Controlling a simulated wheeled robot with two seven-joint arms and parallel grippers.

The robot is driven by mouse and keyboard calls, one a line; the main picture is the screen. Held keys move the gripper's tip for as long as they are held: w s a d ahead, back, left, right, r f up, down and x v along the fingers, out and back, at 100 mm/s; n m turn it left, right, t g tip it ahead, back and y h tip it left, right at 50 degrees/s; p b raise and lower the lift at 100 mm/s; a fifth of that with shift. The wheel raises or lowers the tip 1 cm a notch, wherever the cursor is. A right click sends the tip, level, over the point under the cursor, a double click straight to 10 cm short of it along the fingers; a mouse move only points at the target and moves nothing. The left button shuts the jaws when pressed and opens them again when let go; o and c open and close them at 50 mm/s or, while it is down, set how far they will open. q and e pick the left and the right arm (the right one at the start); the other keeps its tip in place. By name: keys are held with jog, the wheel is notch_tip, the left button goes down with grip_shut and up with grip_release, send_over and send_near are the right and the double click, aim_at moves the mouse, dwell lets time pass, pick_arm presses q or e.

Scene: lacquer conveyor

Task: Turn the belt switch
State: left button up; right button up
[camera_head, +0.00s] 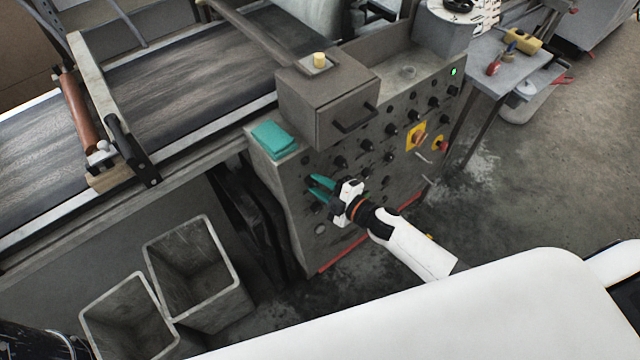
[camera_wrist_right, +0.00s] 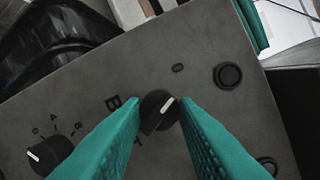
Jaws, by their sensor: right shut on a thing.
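The belt switch (camera_wrist_right: 158,111) is a black rotary knob with a white pointer line, on a grey panel in the right wrist view. Its line slants to the upper right, roughly towards the side of a "0" mark. My right gripper (camera_wrist_right: 160,118) has teal fingers, one on each side of the knob, shut on it. In the head view the right gripper (camera_head: 318,188) reaches the lower left of the control panel (camera_head: 350,180); the knob is not clearly visible there. My left gripper is not in view.
Another black knob (camera_wrist_right: 48,154) and a round black button (camera_wrist_right: 228,75) sit close by on the panel. A teal cloth (camera_head: 274,139) lies on the cabinet's top corner. Two open grey bins (camera_head: 205,318) stand below the conveyor belt (camera_head: 180,85).

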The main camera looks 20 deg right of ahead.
jog(key=shift+n, duration=0.5)
jog(key=o, duration=1)
jog(key=shift+c, duration=0.2)
jog(key=shift+s, duration=0.1)
jog(key=b+v, duration=0.1)
jog(key=v, duration=1.1)
jog(key=shift+r, duration=0.1)
